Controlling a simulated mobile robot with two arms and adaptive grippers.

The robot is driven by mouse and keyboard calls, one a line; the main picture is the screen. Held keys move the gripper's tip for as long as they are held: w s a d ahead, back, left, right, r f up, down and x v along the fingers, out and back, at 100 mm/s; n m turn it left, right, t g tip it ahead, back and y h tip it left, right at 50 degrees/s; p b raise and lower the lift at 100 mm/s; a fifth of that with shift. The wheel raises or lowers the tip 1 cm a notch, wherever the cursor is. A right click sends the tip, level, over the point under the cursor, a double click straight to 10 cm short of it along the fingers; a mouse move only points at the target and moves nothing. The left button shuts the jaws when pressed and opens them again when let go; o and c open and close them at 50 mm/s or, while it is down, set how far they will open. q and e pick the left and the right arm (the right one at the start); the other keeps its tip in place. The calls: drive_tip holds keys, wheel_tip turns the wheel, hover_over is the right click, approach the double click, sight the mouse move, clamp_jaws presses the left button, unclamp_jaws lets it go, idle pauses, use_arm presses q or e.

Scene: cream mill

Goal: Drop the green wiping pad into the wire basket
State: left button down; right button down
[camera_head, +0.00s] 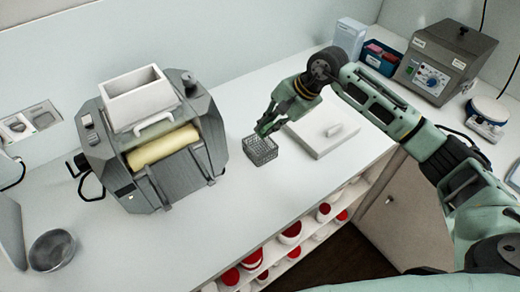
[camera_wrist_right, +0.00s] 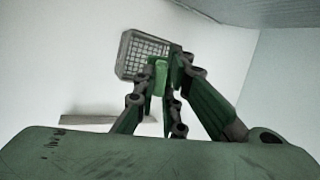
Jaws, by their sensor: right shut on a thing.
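The wire basket (camera_head: 261,152) is a small grey mesh box standing on the white counter, right of the mill. It also shows beyond my fingers in the right wrist view (camera_wrist_right: 135,52). My right gripper (camera_head: 267,127) is over the basket's back rim, pointing down. It is shut on the green wiping pad (camera_wrist_right: 160,76), which shows as a bright green piece between the fingers. In the head view the pad is too small to tell clearly from the green fingers. Whether the pad touches the basket I cannot tell. My left gripper is not in view.
The grey mill (camera_head: 188,165) with its white hopper and yellow roller stands left of the basket. A white board (camera_head: 312,142) with a small white block lies right of it. A metal bowl (camera_head: 52,249) is at the far left. Open counter lies in front.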

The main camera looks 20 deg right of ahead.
drive_tip(key=c, duration=1.7)
unclamp_jaws()
drive_tip(key=shift+c, duration=0.2)
drive_tip(key=shift+d+r, duration=0.1)
drive_tip(key=shift+r, duration=0.1)
drive_tip(key=v, duration=1.1)
drive_tip(key=shift+r, duration=0.25)
drive_tip(key=shift+s+d, duration=0.1)
